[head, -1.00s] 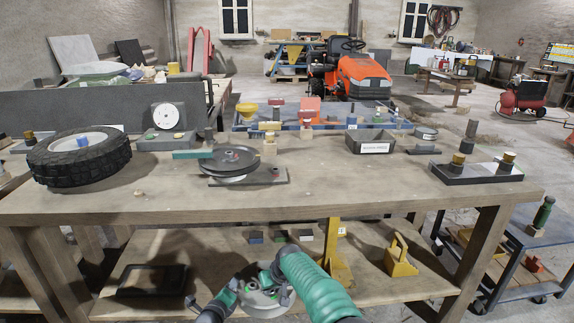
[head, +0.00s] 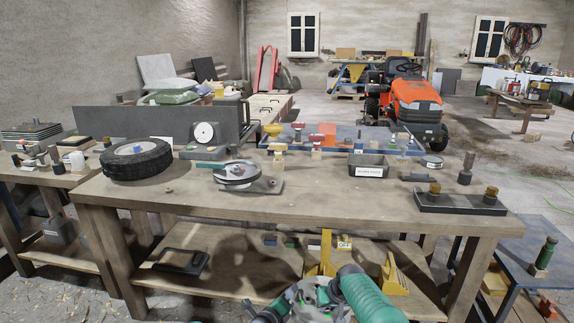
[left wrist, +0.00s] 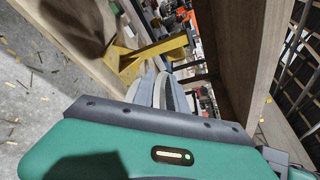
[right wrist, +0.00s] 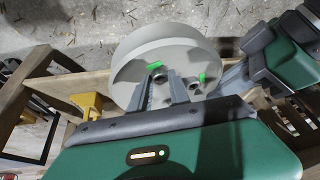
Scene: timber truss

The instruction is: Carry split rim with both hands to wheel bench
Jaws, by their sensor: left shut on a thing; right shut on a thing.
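The split rim is a pale grey round piece with green tabs, low in the head view (head: 308,297) and large in the right wrist view (right wrist: 135,60). My right gripper (right wrist: 166,92) is shut on it near the green tabs. My left gripper (left wrist: 165,98) is shut on its edge, seen as grey curved bands in the left wrist view. In the head view the fingertips are mostly hidden by the rim and my green right arm. The wooden bench (head: 300,212), with a black tyre (head: 136,161) on its left, stands ahead; the rim is on the near side of it.
A disc-shaped part on a plate (head: 238,176), an open dark bin (head: 370,168) and a dark block with two knobs (head: 460,201) occupy the bench top. Yellow stands (head: 393,277) and a black tray (head: 181,262) sit on its lower shelf. Another bench adjoins at left; a cart stands at right.

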